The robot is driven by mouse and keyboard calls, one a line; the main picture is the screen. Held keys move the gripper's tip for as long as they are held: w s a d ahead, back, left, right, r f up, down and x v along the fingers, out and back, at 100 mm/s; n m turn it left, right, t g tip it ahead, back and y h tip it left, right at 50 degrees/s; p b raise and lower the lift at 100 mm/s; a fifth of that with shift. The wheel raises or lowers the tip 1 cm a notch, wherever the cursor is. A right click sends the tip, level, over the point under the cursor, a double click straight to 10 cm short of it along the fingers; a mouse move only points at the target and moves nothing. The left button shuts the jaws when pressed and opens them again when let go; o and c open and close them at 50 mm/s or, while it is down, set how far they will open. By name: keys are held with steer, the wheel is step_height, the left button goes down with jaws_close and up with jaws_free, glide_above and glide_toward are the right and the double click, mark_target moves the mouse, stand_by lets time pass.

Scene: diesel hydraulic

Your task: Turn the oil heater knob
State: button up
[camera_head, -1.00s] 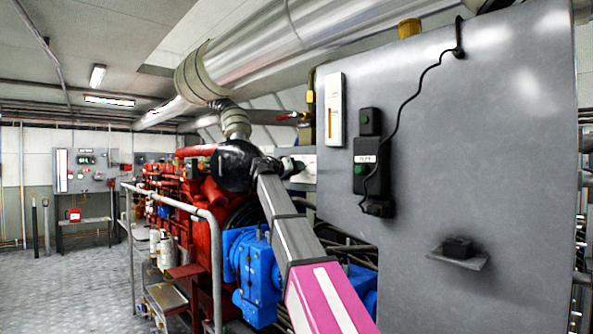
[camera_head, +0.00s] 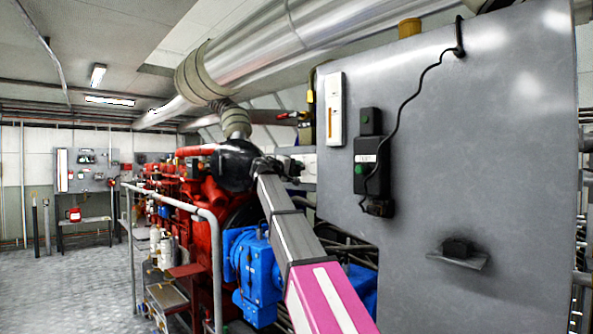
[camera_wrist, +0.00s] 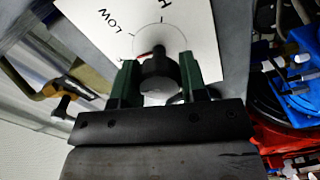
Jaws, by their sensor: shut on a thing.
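The oil heater knob (camera_wrist: 159,68) is a dark round knob on a white dial plate (camera_wrist: 185,25) marked "LOW" and "H". In the wrist view my gripper (camera_wrist: 160,75) has its two green-edged fingers on either side of the knob and is shut on it. The finger contact is partly in shadow. In the head view my grey and pink arm reaches toward the white plate (camera_head: 306,166) beside the large grey cabinet. The knob itself is hidden there behind the end of my arm.
The large grey cabinet (camera_head: 470,130) fills the right, with a black switch box (camera_head: 367,165) and cable. A red engine (camera_head: 200,205), blue pump parts (camera_head: 250,270) and a grey handrail (camera_head: 215,250) stand left of my arm. Open floor (camera_head: 60,285) lies at the far left.

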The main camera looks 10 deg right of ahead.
steer(key=shift+n, duration=0.6)
steer(key=o, duration=0.9)
steer(key=shift+a, duration=0.1)
steer(key=v, duration=1)
steer(key=shift+s+a, duration=0.25)
steer(key=shift+a, duration=0.05)
